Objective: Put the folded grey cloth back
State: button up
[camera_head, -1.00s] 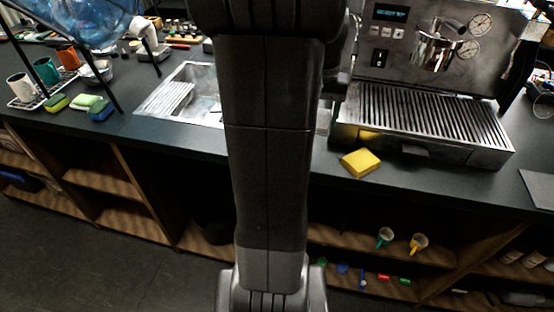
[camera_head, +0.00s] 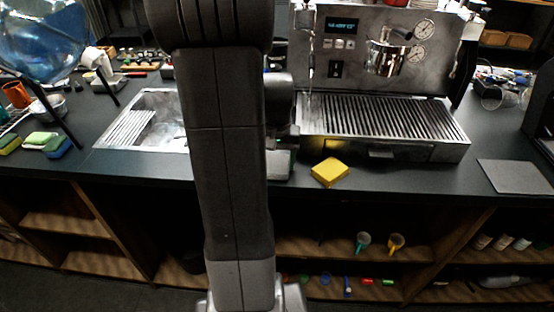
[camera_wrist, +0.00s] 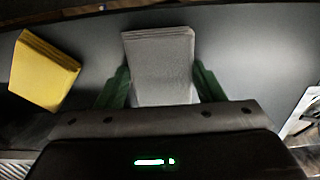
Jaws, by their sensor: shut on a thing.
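The folded grey cloth (camera_wrist: 160,65) is between the green fingers of my gripper (camera_wrist: 160,88) in the wrist view, which are shut on it. In the head view, part of the cloth (camera_head: 279,164) shows just right of my arm, at the counter's front edge. My arm hides the fingers there. I cannot tell whether the cloth touches the counter. A folded yellow cloth (camera_head: 329,171) lies on the counter close to its right, and it also shows at the left of the wrist view (camera_wrist: 44,70).
The espresso machine (camera_head: 385,120) stands behind the yellow cloth. A sink (camera_head: 140,120) is left of my arm. A flat dark grey mat (camera_head: 515,176) lies at the counter's right. Sponges (camera_head: 45,144) lie at the left. Open shelves (camera_head: 330,245) are below the counter.

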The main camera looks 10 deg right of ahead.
aim_at(277, 163)
jog(key=shift+f, duration=0.2)
jog(key=o, duration=0.9)
jog(key=shift+r, duration=0.1)
jog(key=shift+o, duration=0.2)
notch_tip(277, 163, up, 12)
jog(key=shift+r, duration=0.15)
